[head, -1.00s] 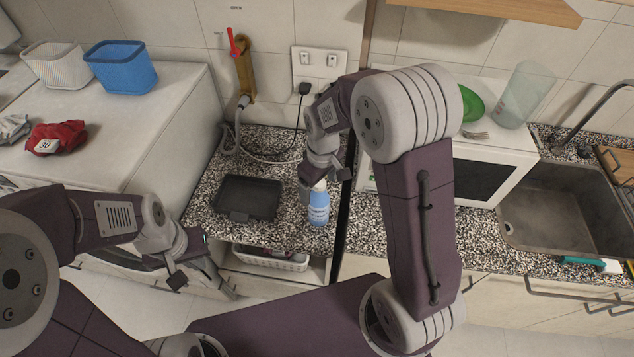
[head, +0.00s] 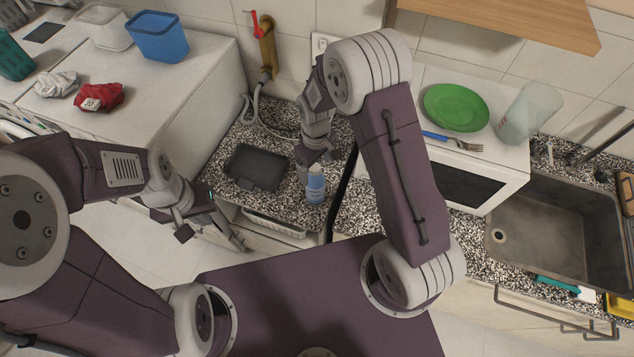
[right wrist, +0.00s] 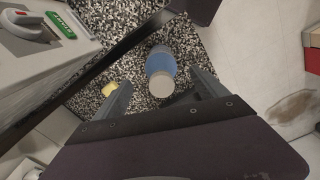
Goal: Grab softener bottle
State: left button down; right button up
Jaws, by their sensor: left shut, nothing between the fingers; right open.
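The softener bottle (head: 316,186) is blue with a pale cap and stands upright near the front edge of the speckled counter. In the right wrist view the bottle (right wrist: 161,72) lies between and just beyond the two fingers, cap toward the camera. My right gripper (right wrist: 160,95) is open above and behind the bottle; in the head view my right gripper (head: 313,158) is seen close to the cap, its fingertips partly hidden. My left gripper (head: 215,228) is shut and empty, left of the counter, away from the bottle.
A black tray (head: 257,167) lies left of the bottle. A white basket (head: 275,226) is on the shelf below. A dark upright panel edge (head: 342,190) stands close on the bottle's right. A white oven (head: 470,180) with a green plate (head: 455,107) and the sink (head: 560,235) are further right.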

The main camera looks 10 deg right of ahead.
aim_at(315, 176)
jog(key=shift+w+a+f, duration=0.1)
jog(key=shift+f, duration=0.1)
jog(key=shift+a+f, duration=0.1)
jog(key=shift+a, duration=0.05)
notch_tip(315, 176, down, 5)
jog(key=shift+r+p, duration=0.15)
jog(key=shift+p, duration=1.1)
jog(key=shift+d, duration=0.2)
jog(key=shift+a, duration=0.2)
jog(key=c, duration=1.7)
jog(key=shift+d, duration=0.1)
grip_shut()
